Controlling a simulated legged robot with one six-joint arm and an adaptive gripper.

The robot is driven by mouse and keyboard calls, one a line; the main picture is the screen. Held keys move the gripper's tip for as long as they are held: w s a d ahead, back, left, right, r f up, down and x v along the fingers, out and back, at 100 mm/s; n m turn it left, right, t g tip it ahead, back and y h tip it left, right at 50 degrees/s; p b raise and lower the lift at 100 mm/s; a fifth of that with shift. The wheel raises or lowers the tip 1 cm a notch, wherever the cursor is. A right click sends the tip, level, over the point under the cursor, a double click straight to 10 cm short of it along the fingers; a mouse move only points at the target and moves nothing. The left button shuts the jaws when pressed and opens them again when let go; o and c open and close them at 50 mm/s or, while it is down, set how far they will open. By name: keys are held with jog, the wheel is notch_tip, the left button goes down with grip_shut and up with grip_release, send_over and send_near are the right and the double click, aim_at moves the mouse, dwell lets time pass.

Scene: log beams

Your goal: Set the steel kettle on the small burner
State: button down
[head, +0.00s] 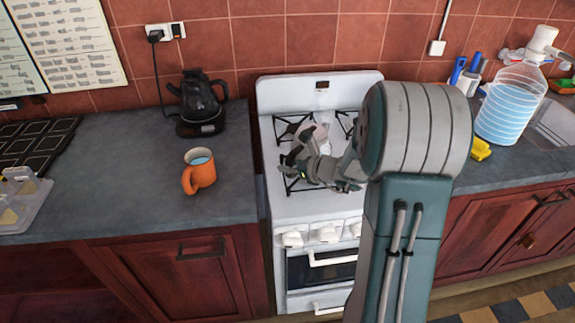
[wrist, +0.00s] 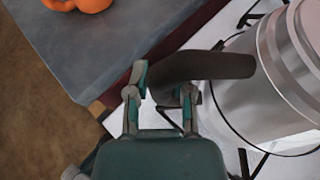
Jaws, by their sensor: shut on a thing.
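The steel kettle (wrist: 285,75) fills the right of the wrist view, with its dark handle (wrist: 215,66) reaching left to my gripper (wrist: 162,92). The fingers are closed on the handle. In the head view my gripper (head: 318,168) is over the left part of the white stove (head: 280,209), and the kettle is mostly hidden behind the gripper and arm. The stove has black burner grates (head: 288,125), partly covered by my arm. I cannot tell whether the kettle touches a grate, nor clearly pick out the small burner.
An orange mug (head: 203,171) and a black electric kettle (head: 200,103) stand on the left counter. The mug's edge also shows in the wrist view (wrist: 80,4). A large water bottle (head: 512,105) and a yellow sponge (head: 481,149) are on the right counter. The tiled wall is behind the stove.

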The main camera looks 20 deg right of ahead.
jog(key=c, duration=0.5)
grip_release()
jog(key=shift+d, duration=0.1)
jog(key=shift+a+r, duration=0.1)
jog(key=shift+a, duration=0.25)
jog(key=v, duration=1.2)
jog(key=s+a+r+n+g, duration=0.2)
jog(key=s+a+n+g, duration=0.25)
jog(key=a+n, duration=0.35)
jog(key=s+a+r+n+g, duration=0.25)
jog(key=s+a+n, duration=0.25)
jog(key=a+n, duration=0.3)
jog(key=s+r+n+h, duration=0.3)
jog(key=s+n+h, duration=0.3)
jog(key=n, duration=0.8)
jog(key=s, duration=0.2)
jog(key=shift+s+t, duration=0.35)
jog(key=shift+t, duration=0.05)
jog(key=shift+a+r, duration=0.1)
jog(key=shift+a, duration=0.1)
